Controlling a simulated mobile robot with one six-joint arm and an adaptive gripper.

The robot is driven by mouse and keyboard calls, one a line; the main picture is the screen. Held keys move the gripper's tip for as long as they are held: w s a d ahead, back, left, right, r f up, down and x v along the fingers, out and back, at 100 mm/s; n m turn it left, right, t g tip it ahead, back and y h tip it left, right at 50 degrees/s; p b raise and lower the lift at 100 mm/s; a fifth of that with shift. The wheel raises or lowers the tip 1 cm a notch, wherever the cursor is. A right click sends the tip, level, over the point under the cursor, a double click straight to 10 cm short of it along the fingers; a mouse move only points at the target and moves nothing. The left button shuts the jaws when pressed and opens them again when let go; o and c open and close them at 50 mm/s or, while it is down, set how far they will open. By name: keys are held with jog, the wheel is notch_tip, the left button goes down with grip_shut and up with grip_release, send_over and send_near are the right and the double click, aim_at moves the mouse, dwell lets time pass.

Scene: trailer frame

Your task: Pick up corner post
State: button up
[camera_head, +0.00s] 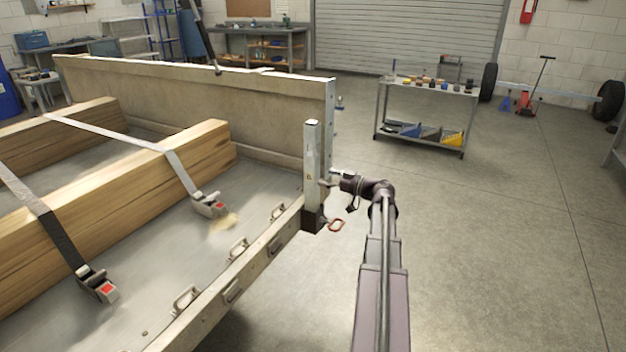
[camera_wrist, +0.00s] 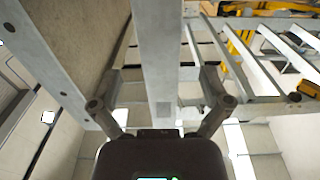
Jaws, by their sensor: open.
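The corner post (camera_head: 312,150) is a grey metal upright at the near right corner of the trailer bed. It stands upright in a dark socket (camera_head: 313,218) in the head view. My gripper (camera_head: 328,183) is at the post's right side, around mid height. In the wrist view the post (camera_wrist: 162,50) runs down the middle of the picture, between the spread fingers of my open gripper (camera_wrist: 162,92). A gap shows on each side, though I cannot tell how deep the post sits between the fingers. My gripper body hides the post's lower part there.
A trailer side board (camera_head: 200,110) stands behind the post. Strapped timber beams (camera_head: 120,190) lie on the bed.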

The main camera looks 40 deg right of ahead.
aim_at(318, 175)
jog(key=shift+w, duration=0.1)
jog(key=shift+x, duration=2.55)
grip_shut()
